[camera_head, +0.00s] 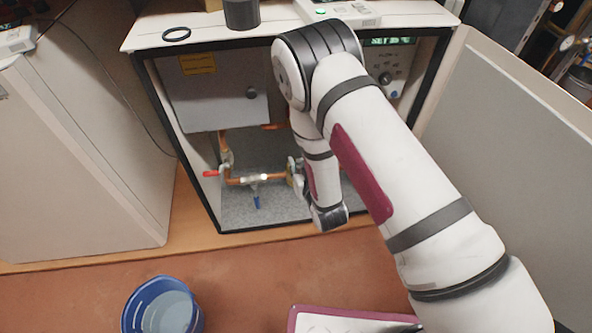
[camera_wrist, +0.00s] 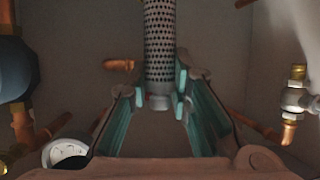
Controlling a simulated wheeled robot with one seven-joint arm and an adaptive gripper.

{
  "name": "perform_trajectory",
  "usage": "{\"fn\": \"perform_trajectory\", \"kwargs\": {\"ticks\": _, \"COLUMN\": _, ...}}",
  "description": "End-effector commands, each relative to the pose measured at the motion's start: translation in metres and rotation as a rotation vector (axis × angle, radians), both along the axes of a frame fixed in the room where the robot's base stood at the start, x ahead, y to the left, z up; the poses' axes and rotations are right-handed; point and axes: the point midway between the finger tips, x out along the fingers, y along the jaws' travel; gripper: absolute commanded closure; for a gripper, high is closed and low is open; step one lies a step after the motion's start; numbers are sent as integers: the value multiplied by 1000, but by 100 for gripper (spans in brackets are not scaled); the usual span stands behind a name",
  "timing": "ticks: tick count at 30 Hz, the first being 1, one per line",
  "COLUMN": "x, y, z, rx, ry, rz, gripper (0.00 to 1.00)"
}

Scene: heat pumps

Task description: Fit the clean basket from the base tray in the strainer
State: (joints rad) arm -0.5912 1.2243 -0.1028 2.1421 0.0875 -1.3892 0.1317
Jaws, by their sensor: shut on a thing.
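In the wrist view my gripper (camera_wrist: 160,92) has its teal-padded fingers closed on the lower end of a perforated metal basket (camera_wrist: 160,40). The basket points away from the gripper, and its far end is cut off by the top of the picture. In the head view my arm reaches into the open cabinet, and the arm hides the basket and most of the gripper. Copper pipework with a brass fitting (camera_head: 255,179) runs along the cabinet's lower part. I cannot tell which fitting is the strainer. A tray (camera_head: 345,322) with a dark red rim shows at the bottom edge.
The cabinet has a grey box (camera_head: 215,95) above the pipes and an open door (camera_head: 500,130) at right. A red-handled valve (camera_head: 211,173) is at left. A blue bucket (camera_head: 160,308) stands on the floor.

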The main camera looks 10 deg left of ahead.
Motion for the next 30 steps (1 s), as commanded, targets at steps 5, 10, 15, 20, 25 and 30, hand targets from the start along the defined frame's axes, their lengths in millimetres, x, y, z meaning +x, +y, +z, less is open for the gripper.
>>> {"fn": "perform_trajectory", "kwargs": {"ticks": 5, "x": 13, "y": 4, "z": 1, "rx": 0, "ry": -3, "rz": -1, "gripper": 100}}
{"fn": "perform_trajectory", "kwargs": {"ticks": 10, "x": 28, "y": 8, "z": 1, "rx": 0, "ry": -3, "rz": 0, "gripper": 100}}
{"fn": "perform_trajectory", "kwargs": {"ticks": 15, "x": 42, "y": 13, "z": 0, "rx": 0, "ry": -2, "rz": 0, "gripper": 100}}
{"fn": "perform_trajectory", "kwargs": {"ticks": 20, "x": 57, "y": 16, "z": 0, "rx": 0, "ry": -3, "rz": 0, "gripper": 100}}
{"fn": "perform_trajectory", "kwargs": {"ticks": 25, "x": 71, "y": 21, "z": 1, "rx": 0, "ry": -2, "rz": 0, "gripper": 100}}
{"fn": "perform_trajectory", "kwargs": {"ticks": 30, "x": 86, "y": 25, "z": 0, "rx": 0, "ry": -2, "rz": 0, "gripper": 100}}
